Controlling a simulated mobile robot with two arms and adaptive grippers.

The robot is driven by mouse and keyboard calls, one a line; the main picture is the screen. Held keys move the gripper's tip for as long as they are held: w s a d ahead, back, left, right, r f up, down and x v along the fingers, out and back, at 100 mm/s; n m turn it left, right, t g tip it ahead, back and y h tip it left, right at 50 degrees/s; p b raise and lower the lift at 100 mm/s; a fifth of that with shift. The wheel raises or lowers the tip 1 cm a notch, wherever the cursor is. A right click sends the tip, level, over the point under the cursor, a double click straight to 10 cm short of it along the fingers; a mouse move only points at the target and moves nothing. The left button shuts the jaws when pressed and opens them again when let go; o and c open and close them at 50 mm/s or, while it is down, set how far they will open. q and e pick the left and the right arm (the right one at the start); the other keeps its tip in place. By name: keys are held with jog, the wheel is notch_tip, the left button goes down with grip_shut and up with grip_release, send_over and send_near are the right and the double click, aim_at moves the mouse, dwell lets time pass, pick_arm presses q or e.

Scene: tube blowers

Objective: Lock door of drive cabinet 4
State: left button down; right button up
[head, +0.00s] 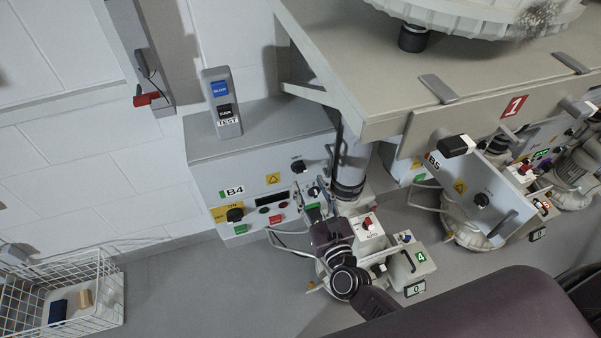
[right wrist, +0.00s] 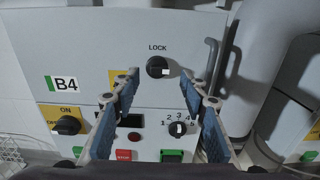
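The grey-white drive cabinet labelled B4 (head: 260,182) stands against the wall. Its black LOCK knob (head: 298,166) is at the upper right of the front and shows in the right wrist view (right wrist: 157,67), with a white mark on its lower right. My right gripper (head: 306,196) is in front of the cabinet, below the LOCK knob in the head view. In the right wrist view my right gripper (right wrist: 166,80) is open and empty, with the knob just beyond and between its fingertips. My left gripper is not in view.
An ON/OFF knob (head: 235,214), a numbered selector (right wrist: 178,128) and red and green buttons share the panel. A curved handle (right wrist: 212,62) is right of LOCK. A blow/suck test box (head: 221,103) stands on top. A table (head: 380,80) overhangs; a wire basket (head: 60,292) is left.

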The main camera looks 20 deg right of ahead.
aim_at(302, 171)
jog(key=w, duration=0.5)
jog(key=shift+a, duration=0.1)
grip_shut()
